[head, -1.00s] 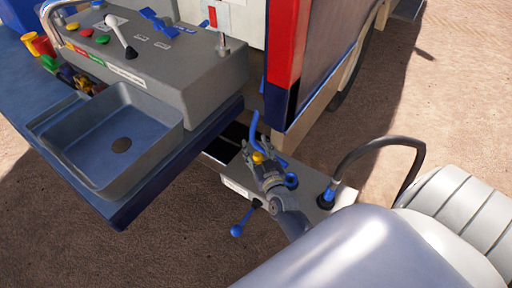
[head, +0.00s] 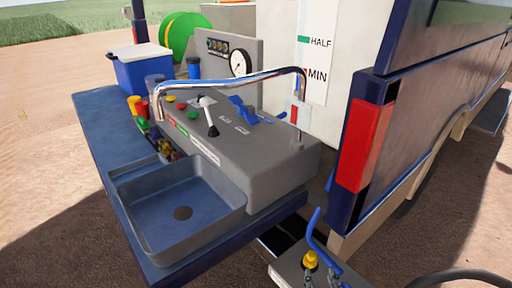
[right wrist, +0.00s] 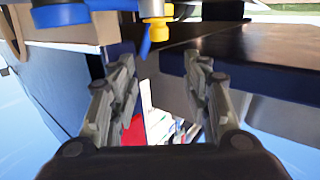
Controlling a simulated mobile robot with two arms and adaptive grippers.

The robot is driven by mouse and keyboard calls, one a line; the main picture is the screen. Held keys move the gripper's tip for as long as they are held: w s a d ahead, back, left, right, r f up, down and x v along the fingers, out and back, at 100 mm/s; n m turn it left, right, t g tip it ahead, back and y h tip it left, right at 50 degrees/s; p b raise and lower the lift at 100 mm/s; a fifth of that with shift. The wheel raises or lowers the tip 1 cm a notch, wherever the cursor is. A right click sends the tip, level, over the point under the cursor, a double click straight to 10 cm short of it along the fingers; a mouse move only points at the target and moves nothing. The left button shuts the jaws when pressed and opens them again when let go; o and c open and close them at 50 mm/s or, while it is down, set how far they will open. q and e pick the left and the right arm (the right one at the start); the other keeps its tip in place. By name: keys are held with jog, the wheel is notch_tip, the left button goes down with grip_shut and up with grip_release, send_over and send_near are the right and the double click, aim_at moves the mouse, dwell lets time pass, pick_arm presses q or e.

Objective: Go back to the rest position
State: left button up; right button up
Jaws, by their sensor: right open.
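My right gripper (head: 322,272) shows only as fingertips at the bottom edge of the head view, beside a yellow knob (head: 310,259) and a blue curved handle (head: 315,232). In the right wrist view its two fingers (right wrist: 158,60) are spread with nothing between them. The yellow knob (right wrist: 158,28) and a blue part (right wrist: 60,14) lie beyond the fingertips there. I cannot tell whether the gripper touches the knob. My left gripper is in neither view.
A blue bench (head: 95,125) carries a grey sink (head: 225,210), a chrome faucet (head: 230,82), a control panel (head: 265,150) and a blue cooler (head: 143,72). A vehicle body (head: 430,130) with a red light stands right. Open dirt ground (head: 40,180) lies left.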

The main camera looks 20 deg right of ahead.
jog(key=s+a+f+n+g+y, duration=0.1)
jog(key=s+a+n+g+y, duration=0.1)
jog(key=a+n+g+y, duration=0.6)
jog(key=s+a+r+m+g+h, duration=0.1)
jog(key=s+m+g+h, duration=0.3)
jog(key=s, duration=0.9)
notch_tip(320, 180, down, 25)
jog(key=s+n+g, duration=0.1)
jog(key=s+g, duration=0.1)
jog(key=s+d+f+g, duration=0.1)
jog(key=s+d+f, duration=0.2)
jog(key=s+f, duration=1.3)
jog(key=shift+s+f, duration=0.35)
jog(key=shift+f, duration=0.25)
